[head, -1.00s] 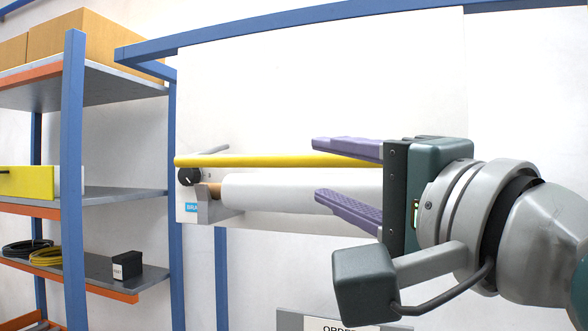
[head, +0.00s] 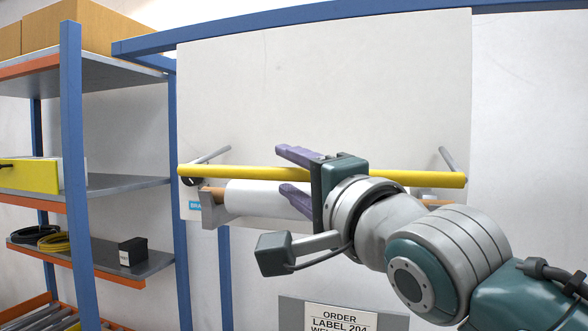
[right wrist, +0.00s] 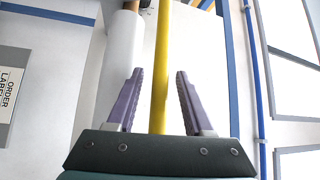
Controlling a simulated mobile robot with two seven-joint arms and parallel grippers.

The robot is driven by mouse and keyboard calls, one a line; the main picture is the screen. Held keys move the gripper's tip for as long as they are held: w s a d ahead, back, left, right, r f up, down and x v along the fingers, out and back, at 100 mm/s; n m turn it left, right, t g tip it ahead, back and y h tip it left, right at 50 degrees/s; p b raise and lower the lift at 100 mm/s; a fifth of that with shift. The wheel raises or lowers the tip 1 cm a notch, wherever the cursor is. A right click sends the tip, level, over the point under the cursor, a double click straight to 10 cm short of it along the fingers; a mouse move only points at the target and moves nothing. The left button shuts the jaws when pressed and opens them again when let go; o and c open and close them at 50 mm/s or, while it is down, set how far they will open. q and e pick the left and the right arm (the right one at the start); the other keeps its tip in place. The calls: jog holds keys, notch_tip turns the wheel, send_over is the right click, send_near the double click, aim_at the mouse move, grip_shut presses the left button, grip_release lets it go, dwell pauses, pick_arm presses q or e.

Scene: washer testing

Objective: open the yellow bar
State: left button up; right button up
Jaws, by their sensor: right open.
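The yellow bar (head: 235,173) lies nearly level across the front of a white panel, above a white roll. It runs from a black knob on the left to a grey arm on the right. My right gripper (head: 279,171) is open, with its purple fingers above and below the bar in the head view. In the right wrist view the bar (right wrist: 161,70) passes between the two spread fingers (right wrist: 154,88), with gaps on both sides. My gripper hides part of the bar's middle in the head view. My left gripper is not in view.
The white roll (head: 250,197) sits just below the bar. A blue frame (head: 300,20) runs along the panel's top. Shelves (head: 110,185) with boxes and cables stand at the left. An order label sign (head: 340,318) is below.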

jog(key=shift+c, duration=0.4)
grip_shut()
dwell(0.9)
